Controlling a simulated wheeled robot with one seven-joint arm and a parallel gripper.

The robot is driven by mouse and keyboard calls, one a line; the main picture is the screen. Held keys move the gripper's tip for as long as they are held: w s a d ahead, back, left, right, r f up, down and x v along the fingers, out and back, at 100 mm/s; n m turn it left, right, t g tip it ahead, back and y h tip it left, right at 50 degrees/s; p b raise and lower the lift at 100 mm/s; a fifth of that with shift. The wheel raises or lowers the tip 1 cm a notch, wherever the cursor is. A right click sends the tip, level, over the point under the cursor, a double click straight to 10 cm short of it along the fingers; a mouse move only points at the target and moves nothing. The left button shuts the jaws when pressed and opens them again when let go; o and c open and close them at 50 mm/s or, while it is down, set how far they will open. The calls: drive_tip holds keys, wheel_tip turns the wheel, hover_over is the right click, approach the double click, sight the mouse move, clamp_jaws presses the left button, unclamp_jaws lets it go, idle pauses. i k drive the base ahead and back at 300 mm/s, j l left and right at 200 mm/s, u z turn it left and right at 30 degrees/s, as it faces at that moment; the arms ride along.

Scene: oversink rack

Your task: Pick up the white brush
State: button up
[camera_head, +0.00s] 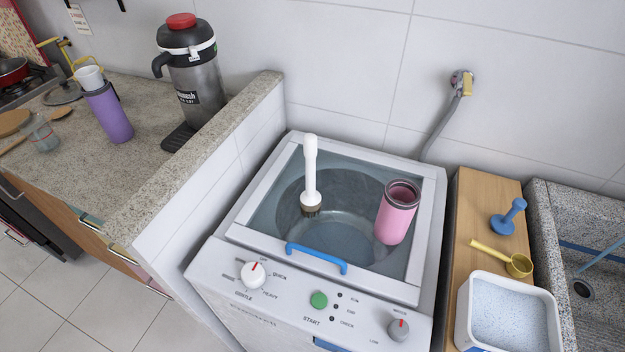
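The white brush (310,170) stands upright on the glass lid of the washing machine, with its white handle up and its dark brown bristles down. It is left of the pink tumbler (397,212), with a clear gap between them. The brush is fully in view and nothing covers it. My gripper is not in view.
The pink tumbler stands on the washing machine (209,262) lid, behind a blue handle (316,258). A tiled ledge (205,165) rises left of the machine. A wooden board (463,222) at the right holds a white tub (464,310), a yellow scoop (519,265) and a blue plunger-like item (502,225).

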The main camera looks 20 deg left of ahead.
sight(311, 198)
drive_tip(key=i+j, duration=0.15)
drive_tip(key=j, duration=0.25)
drive_tip(key=i+j+z, duration=0.1)
drive_tip(key=j, duration=0.3)
drive_tip(key=i+j, duration=0.15)
drive_tip(key=j, duration=0.3)
drive_tip(key=i+j, duration=0.15)
drive_tip(key=j, duration=0.25)
drive_tip(key=i+j+z, duration=0.1)
drive_tip(key=j, duration=0.35)
